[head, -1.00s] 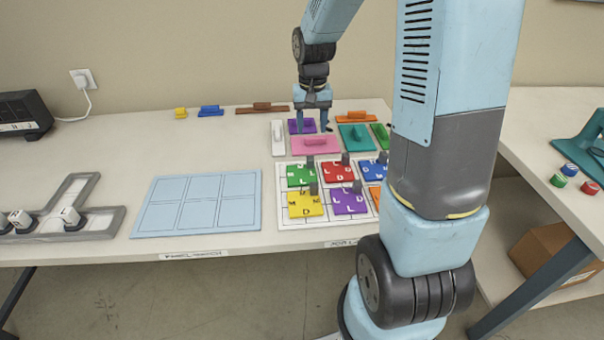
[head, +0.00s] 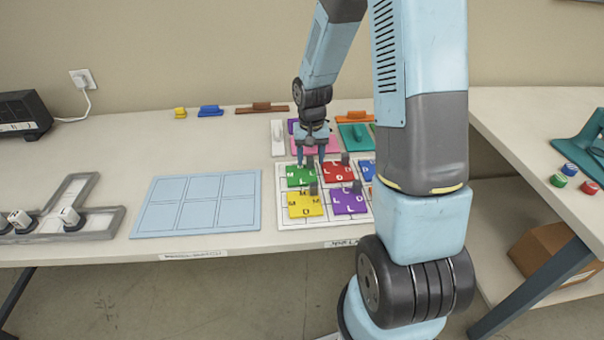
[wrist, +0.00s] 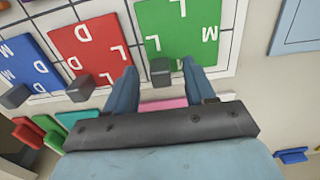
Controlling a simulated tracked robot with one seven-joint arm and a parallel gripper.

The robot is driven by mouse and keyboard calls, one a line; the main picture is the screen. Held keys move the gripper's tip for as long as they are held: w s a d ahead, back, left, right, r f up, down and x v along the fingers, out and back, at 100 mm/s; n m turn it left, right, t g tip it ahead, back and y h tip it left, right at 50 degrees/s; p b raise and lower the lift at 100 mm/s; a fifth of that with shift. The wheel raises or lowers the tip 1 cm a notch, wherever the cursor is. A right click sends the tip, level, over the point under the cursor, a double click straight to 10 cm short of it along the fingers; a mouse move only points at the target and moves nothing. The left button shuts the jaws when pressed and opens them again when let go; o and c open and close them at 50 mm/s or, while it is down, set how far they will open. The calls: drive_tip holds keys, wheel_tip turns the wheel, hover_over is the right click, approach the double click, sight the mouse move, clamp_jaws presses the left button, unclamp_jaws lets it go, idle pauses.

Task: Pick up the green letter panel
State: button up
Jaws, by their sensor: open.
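The green letter panel (head: 299,177) lies in the back left spot of the white gridded board (head: 282,220), with white letters and a dark upright peg handle. In the wrist view the green panel (wrist: 178,28) is at top centre, and its dark handle (wrist: 161,72) stands between my two fingers. My gripper (head: 310,164) is open, just above the back edge of the green panel. In the wrist view my gripper (wrist: 162,72) has a finger on each side of the handle, with nothing clamped. Whether the fingers touch the handle cannot be told.
A red panel (head: 338,172) sits right beside the green one, with yellow (head: 305,204) and purple (head: 349,201) panels in front. A blue panel (wrist: 32,72) is farther along. A blue six-cell mat (head: 197,203) lies to the left. Several coloured handled pieces stand behind the board.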

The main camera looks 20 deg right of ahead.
drive_tip(key=shift+f, duration=0.45)
drive_tip(key=shift+c, duration=0.5)
clamp_jaws()
